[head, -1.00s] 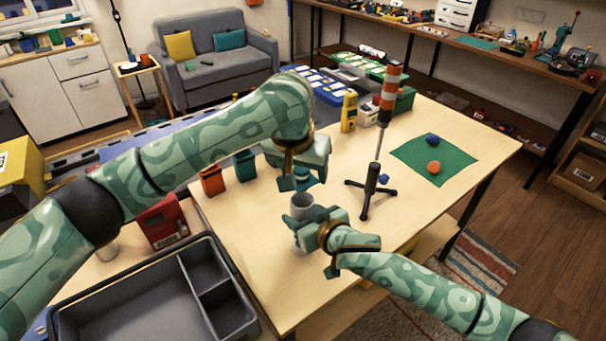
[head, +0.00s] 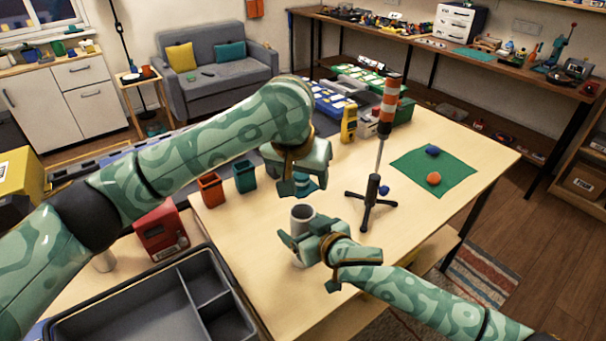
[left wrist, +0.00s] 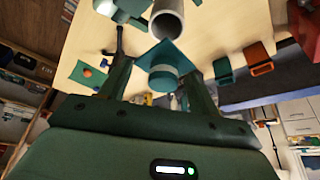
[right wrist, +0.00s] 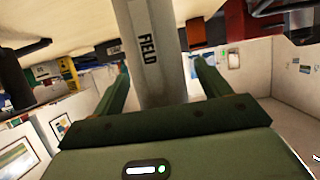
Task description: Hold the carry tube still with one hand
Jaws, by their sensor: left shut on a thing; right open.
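The grey carry tube (head: 302,214) stands upright on the table, its open top facing up. The left wrist view shows its open end (left wrist: 168,18), and the right wrist view shows its side marked FIELD (right wrist: 150,50). My right gripper (head: 303,246) is open, with its fingers (right wrist: 160,85) on either side of the tube; whether either touches is unclear. My left gripper (head: 300,186) is shut on a teal cap-like piece (left wrist: 163,72), a square plate with a round part. It holds this piece above the tube, apart from it.
A black tripod stand (head: 371,195) with an orange-striped pole is just right of the tube. Orange (head: 210,190) and teal (head: 245,176) bins stand behind left. A grey tray (head: 120,310) lies front left. A green mat (head: 455,172) lies on the right.

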